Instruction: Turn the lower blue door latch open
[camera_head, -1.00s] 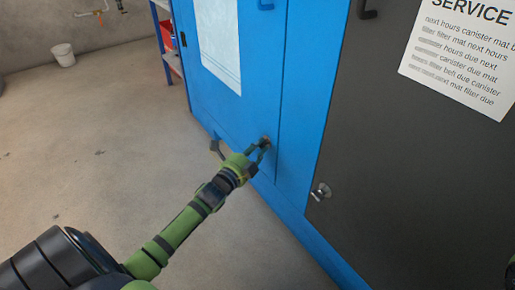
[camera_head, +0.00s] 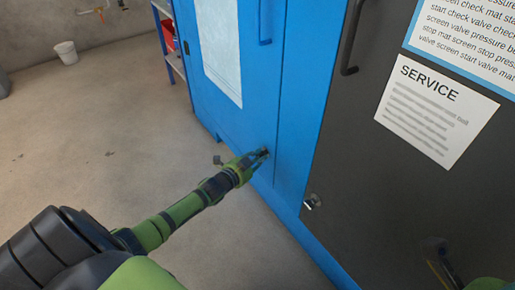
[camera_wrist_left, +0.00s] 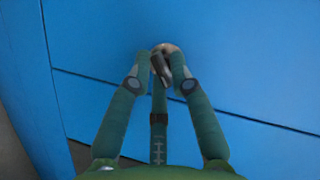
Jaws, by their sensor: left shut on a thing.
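The blue door (camera_head: 232,115) stands at the centre of the head view. Its lower latch (camera_head: 267,152) is small and dark, near the door's lower right edge, and mostly hidden by my fingers. My left gripper (camera_head: 262,157) is shut on this latch. In the left wrist view, the latch (camera_wrist_left: 163,66) shows as a dark metal lever on a round base, between the two fingertips of my left gripper (camera_wrist_left: 161,72). In that view the lever is tilted slightly off upright.
A dark grey panel (camera_head: 385,190) with a silver latch (camera_head: 312,202), a black handle (camera_head: 349,45) and a service notice (camera_head: 437,112) stands to the right. A blue handle (camera_head: 265,22) is higher on the blue door. A white bucket (camera_head: 66,53) is far left. The concrete floor (camera_head: 95,150) is clear.

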